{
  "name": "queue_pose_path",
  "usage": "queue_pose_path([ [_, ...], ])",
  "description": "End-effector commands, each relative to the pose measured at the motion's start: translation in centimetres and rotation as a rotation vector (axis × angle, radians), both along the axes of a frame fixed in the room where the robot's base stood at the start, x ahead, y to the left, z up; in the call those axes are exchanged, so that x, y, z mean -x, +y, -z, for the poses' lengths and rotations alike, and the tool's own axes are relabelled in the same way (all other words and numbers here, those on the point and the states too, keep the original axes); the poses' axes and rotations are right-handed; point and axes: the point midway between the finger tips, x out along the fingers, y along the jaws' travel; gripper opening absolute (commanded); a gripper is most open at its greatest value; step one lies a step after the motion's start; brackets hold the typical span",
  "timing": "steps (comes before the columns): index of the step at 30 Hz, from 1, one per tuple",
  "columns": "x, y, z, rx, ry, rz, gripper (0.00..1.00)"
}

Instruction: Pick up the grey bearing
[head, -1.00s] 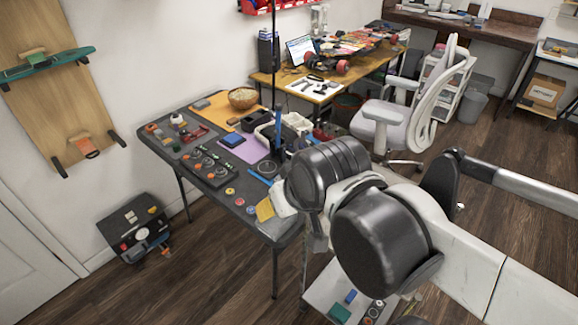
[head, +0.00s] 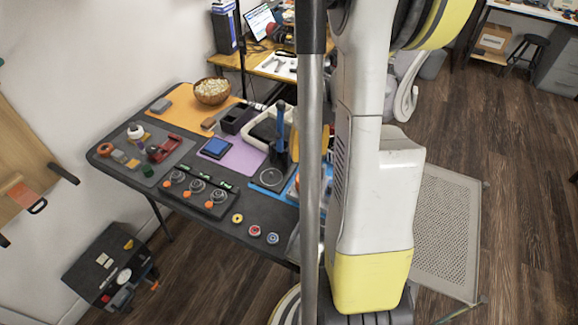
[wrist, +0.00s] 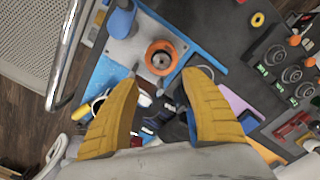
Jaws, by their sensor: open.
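Three small round bearings lie in a row near the table's front edge in the head view: a yellow one (head: 237,218), a red and pale one (head: 254,231) and a bluish-grey one (head: 272,238). The bluish-grey one looks most like the grey bearing, but it is too small to be sure. In the wrist view, a yellow ring (wrist: 257,19) lies on the dark table; I cannot make out the grey bearing there. My gripper (wrist: 160,80) is open and empty, its two yellow fingers apart above the table. The gripper does not show in the head view.
An orange round part (wrist: 161,57) with a grey centre and a blue-handled object (wrist: 120,20) stand below the fingers. A board with several knobs (head: 200,192), a purple mat (head: 238,158) and a bowl (head: 211,91) share the table. My arm hides its right side.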

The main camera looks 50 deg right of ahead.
Motion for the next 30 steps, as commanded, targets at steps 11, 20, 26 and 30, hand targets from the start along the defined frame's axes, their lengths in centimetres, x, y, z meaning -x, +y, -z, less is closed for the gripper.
queue_pose_path([
  [11, -0.1, 0.2, 4.4, 0.002, -0.001, -0.002, 0.55],
  [20, -0.2, 0.6, 8.8, 0.002, -0.001, -0.002, 0.55],
  [26, -0.2, 0.6, 9.1, 0.002, -0.001, -0.002, 0.55],
  [30, -0.2, 0.6, 9.1, 0.002, -0.001, -0.002, 0.35],
])
